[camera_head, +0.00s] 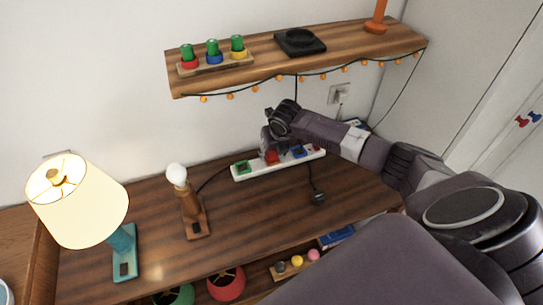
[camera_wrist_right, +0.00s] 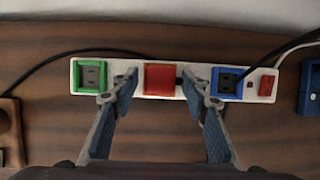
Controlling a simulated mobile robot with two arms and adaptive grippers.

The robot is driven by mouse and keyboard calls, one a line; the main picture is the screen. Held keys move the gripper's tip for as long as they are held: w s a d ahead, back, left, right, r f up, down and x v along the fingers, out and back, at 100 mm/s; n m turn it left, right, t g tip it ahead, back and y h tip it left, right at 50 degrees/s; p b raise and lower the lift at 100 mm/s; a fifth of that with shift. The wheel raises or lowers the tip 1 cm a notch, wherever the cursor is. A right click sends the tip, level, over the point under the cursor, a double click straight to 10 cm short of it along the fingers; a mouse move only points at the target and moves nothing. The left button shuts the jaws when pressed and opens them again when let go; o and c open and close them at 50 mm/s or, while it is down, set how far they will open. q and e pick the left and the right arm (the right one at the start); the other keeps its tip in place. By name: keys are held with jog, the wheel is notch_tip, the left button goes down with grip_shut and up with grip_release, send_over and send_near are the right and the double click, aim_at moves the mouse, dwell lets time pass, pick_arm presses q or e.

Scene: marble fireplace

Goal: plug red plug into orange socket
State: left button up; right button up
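A white power strip (camera_head: 242,174) lies along the back of the wooden desk; it also shows in the wrist view (camera_wrist_right: 132,90). It has a green socket (camera_wrist_right: 90,76) at left and a blue socket (camera_wrist_right: 227,82) at right, with a red-orange square block (camera_wrist_right: 159,79) between them. The block shows no slots; I cannot tell whether it is the red plug seated in the orange socket. My right gripper (camera_head: 268,147) is over the strip; in the wrist view its open fingers (camera_wrist_right: 161,86) stand either side of the block, apart from it. My left gripper is not in view.
A lit lamp (camera_head: 78,200) and a bulb lamp (camera_head: 190,208) stand left. A dark plug (camera_head: 318,198) on a cable lies in front of the strip. A wall shelf (camera_head: 226,68) overhangs behind.

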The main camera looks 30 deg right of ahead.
jog(key=c, duration=0.9)
jog(key=shift+c, duration=0.2)
jog(key=shift+r, duration=0.1)
jog(key=shift+r, duration=0.2)
jog(key=b+v, duration=0.1)
jog(key=v, duration=0.1)
jog(key=shift+d+r+b, duration=0.1)
jog(key=shift+r+b, duration=0.2)
jog(key=shift+r, duration=0.1)
jog(key=s+a+b, duration=0.3)
jog(key=s+a, duration=0.1)
jog(key=s, duration=1.3)
jog(key=shift+w+a+r, duration=0.1)
jog(key=shift+r, duration=0.05)
notch_tip(320, 180, up, 3)
jog(key=p, duration=1.1)
send_over(273, 155)
jog(key=shift+w+r, duration=0.2)
jog(key=shift+w, duration=0.05)
